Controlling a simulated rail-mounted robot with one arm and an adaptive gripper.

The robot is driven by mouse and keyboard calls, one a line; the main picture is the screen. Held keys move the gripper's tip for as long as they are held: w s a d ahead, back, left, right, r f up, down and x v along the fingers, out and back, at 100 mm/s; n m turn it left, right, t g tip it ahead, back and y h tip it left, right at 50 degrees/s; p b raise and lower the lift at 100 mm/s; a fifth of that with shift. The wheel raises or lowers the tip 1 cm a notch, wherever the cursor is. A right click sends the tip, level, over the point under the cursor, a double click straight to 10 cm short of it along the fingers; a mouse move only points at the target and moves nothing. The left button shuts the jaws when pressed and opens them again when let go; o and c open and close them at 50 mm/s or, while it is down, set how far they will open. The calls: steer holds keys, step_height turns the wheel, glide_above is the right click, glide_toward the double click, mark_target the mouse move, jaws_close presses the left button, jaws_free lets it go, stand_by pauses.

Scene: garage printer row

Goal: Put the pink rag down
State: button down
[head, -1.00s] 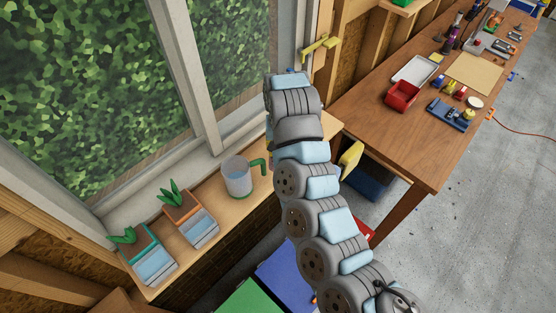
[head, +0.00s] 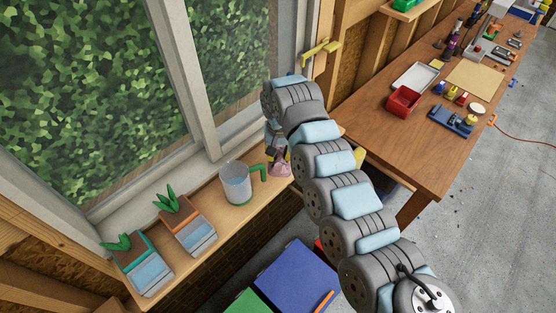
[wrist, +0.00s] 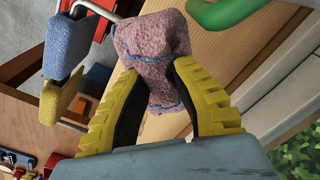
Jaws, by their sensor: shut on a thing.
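The pink rag (wrist: 152,50) is a crumpled, speckled pink cloth with a bluish edge line. My gripper (wrist: 155,85) is shut on it, with the yellow ribbed fingers on either side in the wrist view. In the head view the pink rag (head: 279,168) hangs below my gripper (head: 277,146), over the right part of the wooden window shelf (head: 212,205). It is right of the jug's green handle. I cannot tell whether the rag touches the shelf. My arm hides part of the shelf's right end.
A clear jug (head: 236,184) with a green handle stands just left of the rag. Two planters (head: 140,262) (head: 186,222) stand further left. The window (head: 232,70) rises behind the shelf. A wooden workbench (head: 420,140) with a red bin (head: 404,101) is at right. Blue (head: 296,280) and green bins sit below.

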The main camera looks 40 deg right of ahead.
mark_target(278, 156)
steer(key=shift+w+d+f, duration=0.25)
steer(key=shift+w+f, duration=0.15)
steer(key=shift+f, duration=0.25)
steer(key=shift+w+d+f, duration=0.2)
steer(key=shift+w+f, duration=0.15)
steer(key=shift+f, duration=1.55)
steer(key=shift+f, duration=0.15)
steer(key=c, duration=1)
jaws_free()
step_height(278, 156, up, 12)
steer(key=shift+r+b, duration=0.2)
steer(key=shift+b, duration=0.4)
